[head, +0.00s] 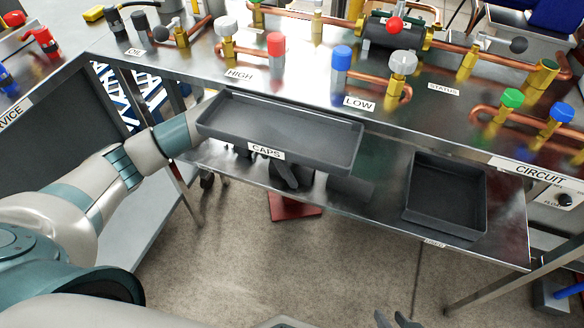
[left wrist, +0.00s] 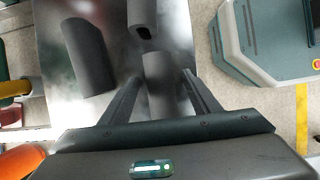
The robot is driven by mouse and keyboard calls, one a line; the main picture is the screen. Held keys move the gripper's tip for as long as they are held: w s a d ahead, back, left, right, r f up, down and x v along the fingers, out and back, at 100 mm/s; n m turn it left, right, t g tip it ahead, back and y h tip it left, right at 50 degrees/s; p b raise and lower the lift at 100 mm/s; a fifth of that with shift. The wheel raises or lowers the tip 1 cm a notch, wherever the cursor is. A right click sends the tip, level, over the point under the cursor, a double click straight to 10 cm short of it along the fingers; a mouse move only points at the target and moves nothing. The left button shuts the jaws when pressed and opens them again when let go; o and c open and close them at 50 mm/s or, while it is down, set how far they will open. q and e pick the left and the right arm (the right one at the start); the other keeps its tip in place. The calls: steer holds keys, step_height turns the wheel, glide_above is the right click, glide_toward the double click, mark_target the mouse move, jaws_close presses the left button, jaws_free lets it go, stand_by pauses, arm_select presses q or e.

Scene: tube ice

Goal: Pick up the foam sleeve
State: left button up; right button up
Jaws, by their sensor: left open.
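Three dark grey foam sleeves show on a shiny metal surface in the left wrist view. One foam sleeve (left wrist: 158,72) lies between the fingers of my left gripper (left wrist: 160,78), which is open. A second sleeve (left wrist: 86,55) lies to the left, and a third (left wrist: 142,18), with a dark hollow end, lies beyond. In the head view my left arm reaches under the tray marked CAPS, and only dark parts of my left gripper (head: 287,177) show below it. The sleeves are mostly hidden there. My right gripper (head: 392,316) is at the bottom edge, its fingers apart and empty.
The CAPS tray (head: 345,163) overhangs the lower metal shelf (head: 385,212). An empty dark bin (head: 470,235) stands on the shelf's right. Copper pipes with coloured caps and valves run along the bench top (head: 310,88). The floor in front is clear.

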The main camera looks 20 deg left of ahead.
arm_select(q)
steer(key=shift+f, duration=0.1)
stand_by(0.6)
steer(key=c, duration=1.1)
